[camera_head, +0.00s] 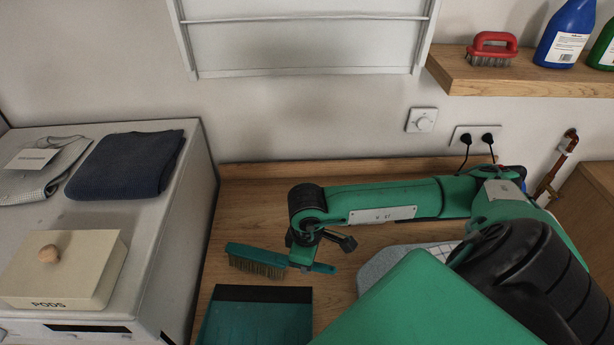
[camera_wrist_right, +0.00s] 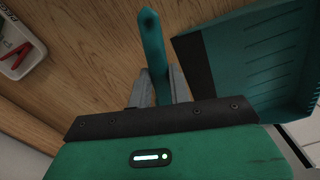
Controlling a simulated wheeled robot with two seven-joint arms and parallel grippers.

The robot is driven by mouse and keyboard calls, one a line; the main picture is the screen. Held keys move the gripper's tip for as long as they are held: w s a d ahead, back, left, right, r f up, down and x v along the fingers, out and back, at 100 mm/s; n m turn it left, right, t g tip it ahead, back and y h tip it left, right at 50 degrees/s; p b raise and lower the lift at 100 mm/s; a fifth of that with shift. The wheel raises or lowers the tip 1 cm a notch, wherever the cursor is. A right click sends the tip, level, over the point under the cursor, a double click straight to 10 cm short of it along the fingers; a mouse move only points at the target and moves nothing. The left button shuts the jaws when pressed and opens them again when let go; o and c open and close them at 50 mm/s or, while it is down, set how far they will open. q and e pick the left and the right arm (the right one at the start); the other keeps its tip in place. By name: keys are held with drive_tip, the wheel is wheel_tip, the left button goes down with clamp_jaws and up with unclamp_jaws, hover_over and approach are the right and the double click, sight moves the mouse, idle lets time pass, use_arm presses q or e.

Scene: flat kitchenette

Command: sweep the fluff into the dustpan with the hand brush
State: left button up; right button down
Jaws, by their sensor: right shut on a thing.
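The teal hand brush (camera_head: 258,260) has pale brown bristles and is low over or on the wooden worktop, bristles down; I cannot tell whether they touch the wood. My right gripper (camera_head: 303,262) is shut on its handle, which also shows between the fingers in the right wrist view (camera_wrist_right: 152,45). The teal dustpan (camera_head: 257,322) with a dark front lip lies just nearer than the brush, cut off by the lower edge; it is at the right in the wrist view (camera_wrist_right: 265,60). I see no fluff. My left gripper is out of view.
A white appliance (camera_head: 185,240) stands at the left with folded clothes (camera_head: 127,165) and a pods box (camera_head: 65,268) on top. A grey-blue padded item (camera_head: 380,264) lies partly behind my arm. A shelf (camera_head: 530,80) holds a red brush (camera_head: 491,48) and bottles.

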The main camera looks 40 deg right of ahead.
drive_tip(key=shift+s+a+b, duration=0.55)
drive_tip(key=shift+s+a, duration=0.55)
drive_tip(key=shift+s, duration=0.15)
drive_tip(key=shift+a, duration=0.1)
drive_tip(key=shift+s+a+r+b, duration=0.1)
drive_tip(key=shift+s+a+b, duration=0.65)
drive_tip(key=shift+s+a, duration=0.5)
drive_tip(key=shift+s+a+b, duration=0.7)
drive_tip(key=shift+s+a, duration=0.3)
drive_tip(key=shift+s, duration=0.45)
drive_tip(key=shift+s+a+r, duration=0.1)
drive_tip(key=shift+s+a, duration=0.05)
drive_tip(key=shift+s, duration=0.05)
drive_tip(key=shift+s+a+r, duration=0.1)
drive_tip(key=shift+s+a, duration=0.05)
drive_tip(key=shift+s, duration=0.05)
drive_tip(key=shift+s+a+p, duration=0.6)
drive_tip(key=shift+s+p, duration=0.1)
drive_tip(key=shift+r, duration=0.1)
